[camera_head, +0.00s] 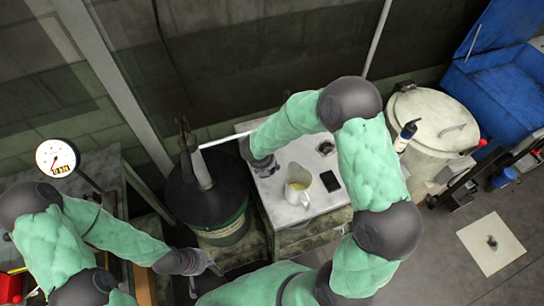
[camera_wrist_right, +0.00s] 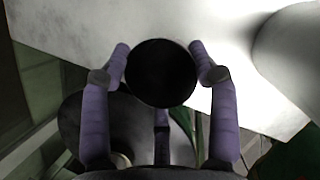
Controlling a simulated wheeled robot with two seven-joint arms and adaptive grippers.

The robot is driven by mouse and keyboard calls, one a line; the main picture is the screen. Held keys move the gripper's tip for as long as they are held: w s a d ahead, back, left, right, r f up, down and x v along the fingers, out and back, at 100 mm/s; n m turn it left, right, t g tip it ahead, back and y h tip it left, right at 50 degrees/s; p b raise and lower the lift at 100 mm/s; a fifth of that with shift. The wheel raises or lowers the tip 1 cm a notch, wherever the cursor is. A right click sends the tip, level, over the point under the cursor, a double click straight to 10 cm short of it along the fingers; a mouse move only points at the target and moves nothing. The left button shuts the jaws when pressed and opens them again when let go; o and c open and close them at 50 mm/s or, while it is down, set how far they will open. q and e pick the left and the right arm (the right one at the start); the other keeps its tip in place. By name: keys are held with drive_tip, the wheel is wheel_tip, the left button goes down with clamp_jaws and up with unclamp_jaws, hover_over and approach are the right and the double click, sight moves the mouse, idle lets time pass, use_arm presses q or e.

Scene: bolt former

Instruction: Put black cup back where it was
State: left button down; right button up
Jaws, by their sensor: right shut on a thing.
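The black cup (camera_wrist_right: 161,73) shows as a dark round shape between the fingers of my right gripper (camera_wrist_right: 160,52) in the right wrist view. The fingers are shut on its sides. In the head view my right gripper (camera_head: 262,166) is over the left part of the pale tabletop (camera_head: 290,209), and I cannot clearly tell the cup from the dark hand there. I cannot tell whether the cup touches the table. My left gripper (camera_head: 203,263) is low beside the dark green drum (camera_head: 228,232), away from the cup; its fingers are too small to read.
A pale jug (camera_head: 298,187) and a flat black object (camera_head: 330,181) are on the table right of my right gripper. A funnel-like dark lid (camera_head: 205,200) tops the drum to the left. A large pale bin (camera_head: 435,125) stands to the right. Bare tabletop shows in front.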

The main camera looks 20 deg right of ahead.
drive_tip(key=w+d, duration=0.3)
drive_tip(key=shift+w+d, duration=0.1)
drive_tip(key=shift+d, duration=0.1)
drive_tip(key=shift+f, duration=0.6)
drive_tip(key=shift+f+b, duration=0.15)
drive_tip(key=shift+b, duration=0.15)
drive_tip(key=shift+f, duration=0.1)
drive_tip(key=o, duration=1.3)
